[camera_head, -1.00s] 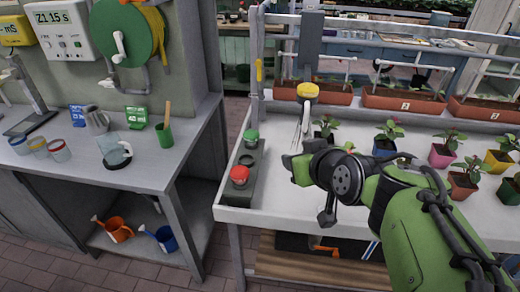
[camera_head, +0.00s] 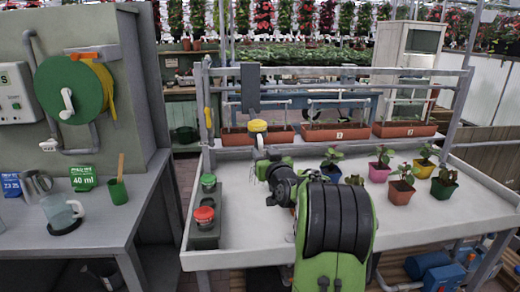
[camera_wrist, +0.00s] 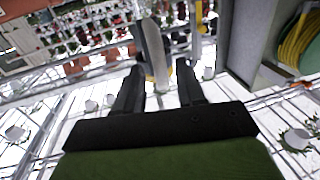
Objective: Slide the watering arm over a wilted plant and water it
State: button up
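The watering arm has a grey upright carriage (camera_head: 250,88) near the left end of the rail and a yellow head (camera_head: 257,126) with a pale pipe below it. My gripper (camera_head: 264,168) is just under the head, partly hidden by my arm. In the wrist view my gripper's fingers (camera_wrist: 160,75) stand apart, with a pale upright bar (camera_wrist: 153,48) in the gap; firm contact is not visible. Potted plants stand right of my arm: blue pot (camera_head: 331,176), pink pot (camera_head: 378,172), yellow pot (camera_head: 424,169), terracotta pot (camera_head: 400,193), green pot (camera_head: 442,189). Another plant is mostly hidden. I cannot tell which is wilted.
A control box with a red button (camera_head: 204,216) and a green button (camera_head: 208,183) sits at the white table's (camera_head: 460,222) left edge. Planter boxes (camera_head: 336,132) stand behind. A side bench (camera_head: 110,215) with a jug and green cup is left. The table's right front is clear.

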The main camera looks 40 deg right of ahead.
aim_at(261, 151)
jog(key=shift+x, duration=1.5)
grip_shut()
